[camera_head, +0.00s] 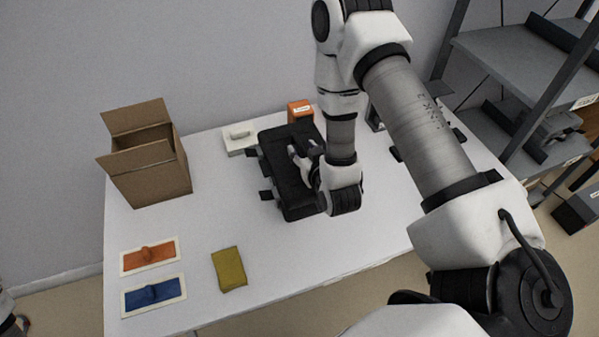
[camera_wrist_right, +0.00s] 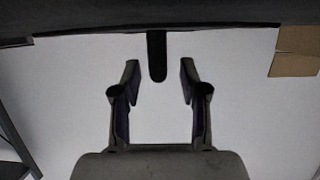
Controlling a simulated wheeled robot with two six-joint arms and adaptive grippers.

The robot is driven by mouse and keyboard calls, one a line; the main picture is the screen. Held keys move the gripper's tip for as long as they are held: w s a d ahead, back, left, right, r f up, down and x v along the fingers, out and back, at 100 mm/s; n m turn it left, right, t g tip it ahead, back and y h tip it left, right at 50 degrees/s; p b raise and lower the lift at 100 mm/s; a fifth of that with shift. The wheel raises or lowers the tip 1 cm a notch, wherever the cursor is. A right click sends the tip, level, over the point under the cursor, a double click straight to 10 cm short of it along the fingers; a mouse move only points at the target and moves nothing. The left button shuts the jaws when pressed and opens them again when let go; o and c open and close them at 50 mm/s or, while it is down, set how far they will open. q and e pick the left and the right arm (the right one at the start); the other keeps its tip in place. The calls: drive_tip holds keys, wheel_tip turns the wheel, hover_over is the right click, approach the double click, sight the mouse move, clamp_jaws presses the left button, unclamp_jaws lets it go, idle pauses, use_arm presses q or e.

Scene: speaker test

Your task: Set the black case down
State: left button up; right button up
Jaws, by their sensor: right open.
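The black case (camera_head: 278,172) lies on the white table (camera_head: 200,215), with dark tabs sticking out at its left side. My right gripper (camera_head: 303,165) shows over the case in the head view, with its arm hiding part of the right side. In the right wrist view the dark case (camera_wrist_right: 100,20) fills the top edge, and one black tab reaches down from it between the fingertips. There my right gripper (camera_wrist_right: 160,75) is open, with white surface showing on both sides of the tab; the fingers appear apart from it. My left gripper is not in view.
An open cardboard box (camera_head: 150,175) stands at the left. Behind the case are a pale block (camera_head: 240,138) and an orange box (camera_head: 300,110). Orange (camera_head: 150,255), blue (camera_head: 153,295) and yellow (camera_head: 229,270) items lie at the front left. Dark shelves (camera_head: 520,65) stand at the right.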

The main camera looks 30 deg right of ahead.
drive_tip(key=shift+w+d+f, duration=0.2)
drive_tip(key=shift+w, duration=0.25)
drive_tip(key=shift+a, duration=0.1)
clamp_jaws()
drive_tip(key=shift+r, duration=0.15)
drive_tip(key=shift+w+r, duration=0.1)
drive_tip(key=shift+r, duration=0.05)
